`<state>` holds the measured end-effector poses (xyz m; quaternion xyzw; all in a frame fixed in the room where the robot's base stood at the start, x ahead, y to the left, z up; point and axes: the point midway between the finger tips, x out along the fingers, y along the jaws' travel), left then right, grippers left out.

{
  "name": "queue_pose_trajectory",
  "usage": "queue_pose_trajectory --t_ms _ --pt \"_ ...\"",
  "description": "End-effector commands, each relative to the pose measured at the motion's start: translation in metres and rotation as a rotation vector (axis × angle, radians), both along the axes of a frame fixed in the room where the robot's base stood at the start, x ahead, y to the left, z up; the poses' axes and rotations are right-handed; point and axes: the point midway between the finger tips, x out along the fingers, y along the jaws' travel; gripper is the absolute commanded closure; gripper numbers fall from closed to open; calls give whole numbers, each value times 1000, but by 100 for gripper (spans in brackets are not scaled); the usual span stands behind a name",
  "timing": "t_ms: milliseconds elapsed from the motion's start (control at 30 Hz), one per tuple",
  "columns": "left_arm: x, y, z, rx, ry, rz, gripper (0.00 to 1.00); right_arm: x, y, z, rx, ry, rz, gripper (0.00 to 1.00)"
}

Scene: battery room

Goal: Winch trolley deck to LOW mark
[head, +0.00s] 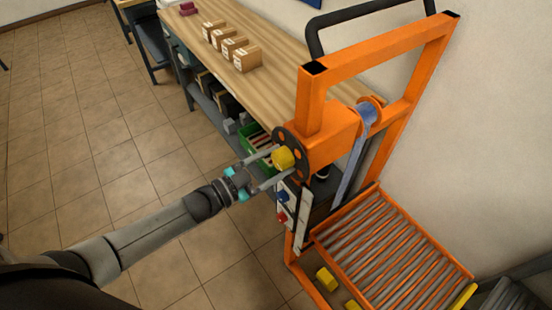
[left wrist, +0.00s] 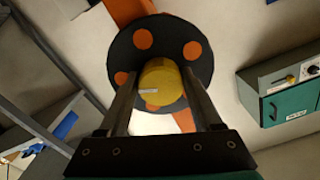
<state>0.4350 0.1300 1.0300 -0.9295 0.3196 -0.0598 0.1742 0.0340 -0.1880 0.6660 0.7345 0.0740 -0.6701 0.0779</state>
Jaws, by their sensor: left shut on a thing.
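The orange winch trolley (head: 385,52) stands at the right of the head view. Its dark round winch wheel (head: 297,140) carries a yellow knob (head: 284,157). My left gripper (head: 274,166) reaches in from the left and is shut on the yellow knob. In the left wrist view the knob (left wrist: 160,82) sits between the two fingers, in front of the dark wheel (left wrist: 190,48) with orange holes. A blue strap (head: 352,160) runs down from the spool toward the roller deck (head: 395,255), which sits low in the frame. Blue and red markers show by a white strip (head: 303,220); their lettering is unreadable.
A wooden-topped bench (head: 277,75) with several small cardboard boxes (head: 247,59) stands behind the trolley. A green crate (head: 252,140) is beneath it. A green cabinet (left wrist: 290,98) shows in the left wrist view. Tiled floor (head: 90,130) is clear at left.

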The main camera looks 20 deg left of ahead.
Motion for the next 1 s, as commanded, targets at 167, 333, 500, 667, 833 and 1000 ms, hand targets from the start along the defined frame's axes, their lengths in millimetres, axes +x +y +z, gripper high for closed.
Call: queue_pose_trajectory --t_ms 167,333,500,667,833,1000 --pt "0 -1 0 -129 102 -1 90 0 0 3 0 0 0 50" --pt "-1 -1 0 -245 192 -1 90 0 0 5 0 0 0 50" --pt "-1 -2 0 -340 266 -1 90 0 0 6 0 0 -1 50" --pt "-2 -2 0 -404 316 -1 90 0 0 7 0 0 -1 50" --pt "-2 -2 0 -448 349 0 90 0 0 7 0 0 -1 50" --pt "-2 -2 0 -466 363 -1 90 0 0 7 0 0 -1 50"
